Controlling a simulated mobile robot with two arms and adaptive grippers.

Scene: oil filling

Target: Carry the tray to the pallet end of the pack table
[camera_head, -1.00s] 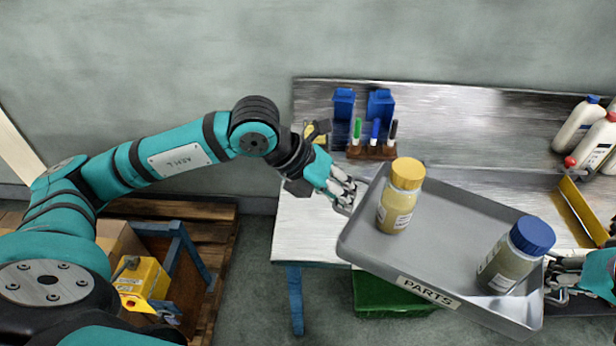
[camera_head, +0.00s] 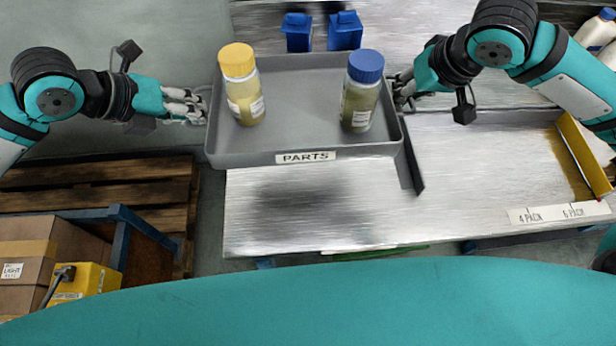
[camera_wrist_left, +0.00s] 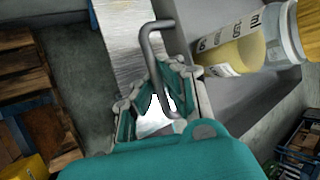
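The grey tray (camera_head: 310,75) with its "PARTS" label hangs level above the left end of the metal pack table (camera_head: 290,215), with a shadow below it. Its left end reaches past the table's left edge. A yellow-capped jar (camera_head: 240,85) and a blue-capped jar (camera_head: 361,95) stand upright in it. My left gripper (camera_head: 203,106) is at the tray's left end; in the left wrist view its fingers (camera_wrist_left: 160,105) close around the grey bent handle (camera_wrist_left: 152,45). My right gripper (camera_head: 400,92) is at the right end, its fingers partly hidden, holding that side up.
A wooden pallet (camera_head: 100,185) lies on the floor at the left, near cardboard boxes (camera_head: 70,240) and a yellow box (camera_head: 88,285). A yellow-edged bay (camera_head: 580,155) and white bottles (camera_head: 598,32) are at the right. The table front is clear.

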